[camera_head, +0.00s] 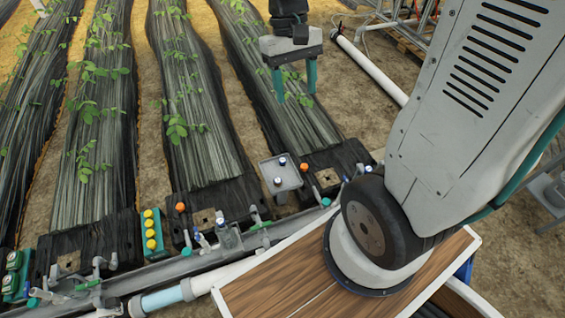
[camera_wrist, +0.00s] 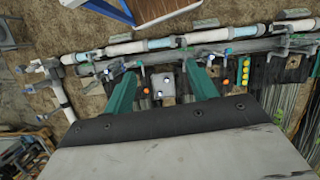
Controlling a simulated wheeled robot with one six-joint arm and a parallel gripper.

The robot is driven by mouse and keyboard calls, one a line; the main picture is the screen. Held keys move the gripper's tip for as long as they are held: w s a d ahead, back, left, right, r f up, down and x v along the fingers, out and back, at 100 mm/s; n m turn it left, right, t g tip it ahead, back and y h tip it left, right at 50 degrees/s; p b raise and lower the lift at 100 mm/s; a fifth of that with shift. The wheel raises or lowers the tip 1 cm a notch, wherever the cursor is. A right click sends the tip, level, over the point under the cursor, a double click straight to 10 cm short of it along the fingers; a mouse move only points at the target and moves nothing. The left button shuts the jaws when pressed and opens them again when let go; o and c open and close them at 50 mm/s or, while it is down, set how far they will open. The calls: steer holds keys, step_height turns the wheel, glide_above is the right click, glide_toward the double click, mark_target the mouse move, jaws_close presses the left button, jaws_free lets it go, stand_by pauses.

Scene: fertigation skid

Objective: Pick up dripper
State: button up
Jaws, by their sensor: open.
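A small grey tray (camera_head: 291,171) lies at the row ends, nearer to me than the gripper. Two small pieces with dark tops and pale bodies, one at the back (camera_head: 282,161) and one at the front (camera_head: 277,181), stand on it. In the wrist view the tray (camera_wrist: 171,88) shows between the fingers, well below them. The pieces are too small for me to tell surely whether either is a dripper.
Yellow round pieces (camera_head: 151,230) sit in a green holder to the left. Orange knobs (camera_head: 180,207) and small valves stand along the grey pipe (camera_head: 180,268). A long white pipe (camera_head: 370,65) runs at the right. Sandy ground between the rows is clear.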

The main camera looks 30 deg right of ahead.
steer(key=w+d+f+m+g, duration=0.1)
steer(key=w+d+f, duration=0.3)
steer(key=w+f, duration=0.65)
steer(key=m+t, duration=0.4)
glide_above(283, 160)
steer(key=f, duration=5.1)
steer(key=shift+s+f, duration=0.15)
steer(key=shift+s, duration=0.1)
steer(key=shift+w+f, duration=0.1)
steer(key=shift+f, duration=0.15)
steer(key=f, duration=0.7)
steer(key=shift+w+f, duration=0.15)
steer(key=shift+w, duration=0.15)
